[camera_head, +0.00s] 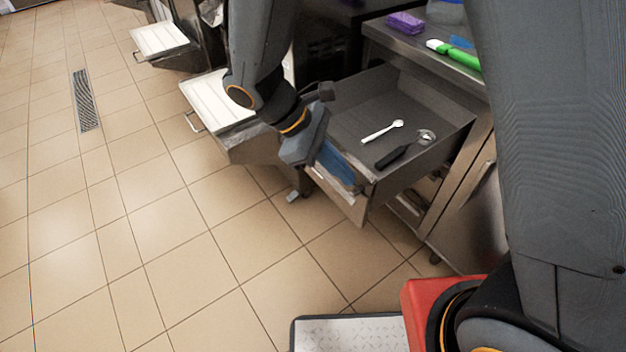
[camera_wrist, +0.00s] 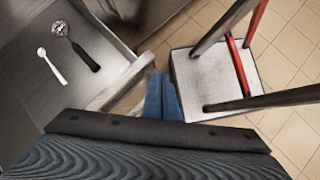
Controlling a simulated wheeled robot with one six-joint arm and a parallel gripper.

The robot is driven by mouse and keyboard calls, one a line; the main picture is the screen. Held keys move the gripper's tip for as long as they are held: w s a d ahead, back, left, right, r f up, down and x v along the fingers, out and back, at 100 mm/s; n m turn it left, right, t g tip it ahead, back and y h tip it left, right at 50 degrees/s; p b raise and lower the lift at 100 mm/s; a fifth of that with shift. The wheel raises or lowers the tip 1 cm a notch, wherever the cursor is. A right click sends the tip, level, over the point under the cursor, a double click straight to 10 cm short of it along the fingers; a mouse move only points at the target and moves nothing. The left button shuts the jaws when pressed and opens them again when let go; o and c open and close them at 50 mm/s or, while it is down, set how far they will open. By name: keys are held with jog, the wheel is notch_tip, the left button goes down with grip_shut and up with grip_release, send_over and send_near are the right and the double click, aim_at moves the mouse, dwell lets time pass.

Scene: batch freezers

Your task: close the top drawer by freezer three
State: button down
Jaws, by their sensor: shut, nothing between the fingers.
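The top drawer (camera_head: 440,140) is pulled out below the counter at the right of the head view. A white spoon (camera_head: 382,131) and a black-handled tool (camera_head: 393,157) with a round metal head lie in it. My gripper (camera_head: 338,165) is at the drawer's front panel (camera_head: 340,197), its blue fingers shut and empty. In the wrist view the fingers (camera_wrist: 161,98) are beside the outer side of the drawer front (camera_wrist: 125,88). I cannot tell whether they touch it. My gripper hides part of the front panel and its left end.
A counter (camera_head: 385,35) above the drawer holds a purple block (camera_head: 405,22) and a green brush (camera_head: 455,55). White trays (camera_head: 215,100) stick out from the units at the left. The tiled floor (camera_head: 180,240) in front is clear, with a drain grate (camera_head: 86,100).

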jog(key=w+a+f+n+t+h+b, duration=0.2)
jog(key=a+f+n+t+b, duration=0.25)
jog(key=a, duration=0.35)
jog(key=w+a+f+n+t+h+b, duration=0.25)
jog(key=a+f+n+t, duration=0.3)
jog(key=a, duration=0.35)
jog(key=s+d+r+x, duration=0.1)
jog(key=x, duration=1.1)
jog(key=shift+w+d+n+g, duration=0.2)
jog(key=shift+d+n+g, duration=0.1)
jog(key=shift+d+g, duration=0.15)
jog(key=shift+r, duration=0.15)
